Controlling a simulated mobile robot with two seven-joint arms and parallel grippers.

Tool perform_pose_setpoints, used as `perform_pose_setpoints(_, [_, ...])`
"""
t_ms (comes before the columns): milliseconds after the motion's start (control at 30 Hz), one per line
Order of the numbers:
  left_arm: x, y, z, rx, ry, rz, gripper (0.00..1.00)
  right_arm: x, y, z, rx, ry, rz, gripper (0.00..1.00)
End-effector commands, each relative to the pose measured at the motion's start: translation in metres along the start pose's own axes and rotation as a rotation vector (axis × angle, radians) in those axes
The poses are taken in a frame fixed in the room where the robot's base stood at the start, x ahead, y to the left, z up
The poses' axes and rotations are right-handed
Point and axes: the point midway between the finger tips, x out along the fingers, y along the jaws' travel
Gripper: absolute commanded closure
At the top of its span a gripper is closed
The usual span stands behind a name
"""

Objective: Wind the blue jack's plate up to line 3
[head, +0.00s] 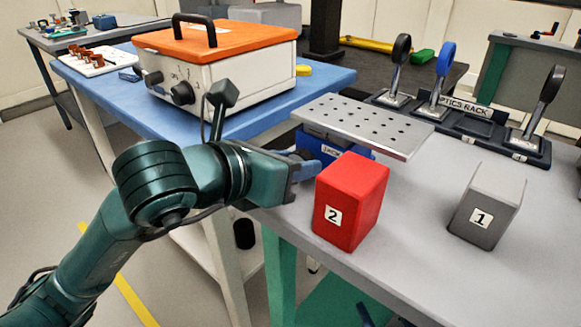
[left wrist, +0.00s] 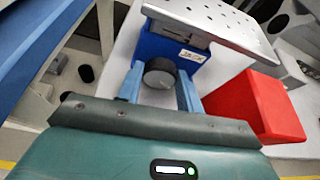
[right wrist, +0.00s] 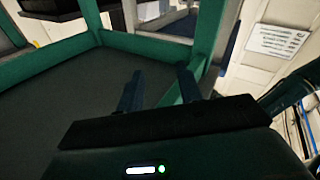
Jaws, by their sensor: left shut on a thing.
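The blue jack (head: 348,151) stands on the grey bench under a perforated silver plate (head: 365,124). In the left wrist view its blue body (left wrist: 157,48) carries a dark round knob (left wrist: 160,73) facing me. My left gripper (head: 310,166) is at the jack's near left side. In the left wrist view its fingers (left wrist: 160,92) lie on either side of the knob and are shut on it. My right gripper (right wrist: 158,88) is open and empty, away from the jack and out of the head view.
A red block marked 2 (head: 350,205) stands close to the right of my left gripper. A grey block marked 1 (head: 488,207) is further right. The optics rack (head: 470,125) lies behind the plate. An orange-topped box (head: 215,70) sits on the blue table at left.

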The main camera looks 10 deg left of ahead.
Motion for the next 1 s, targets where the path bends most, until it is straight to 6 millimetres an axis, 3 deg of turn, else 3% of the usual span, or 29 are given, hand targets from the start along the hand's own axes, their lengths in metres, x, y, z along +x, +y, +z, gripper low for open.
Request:
perform_pose_setpoints(400, [0.0006,-0.0023,0.0002,0.21,-0.007,0.086,0.86,0.0023,-0.0042,-0.0001,0.021,0.071,-0.009,0.64])
perform_pose_setpoints(1000, [-0.0001,-0.0026,0.0018,0.246,-0.007,0.103,0.86,0.0034,-0.004,-0.0016,0.032,0.076,-0.009,0.64])
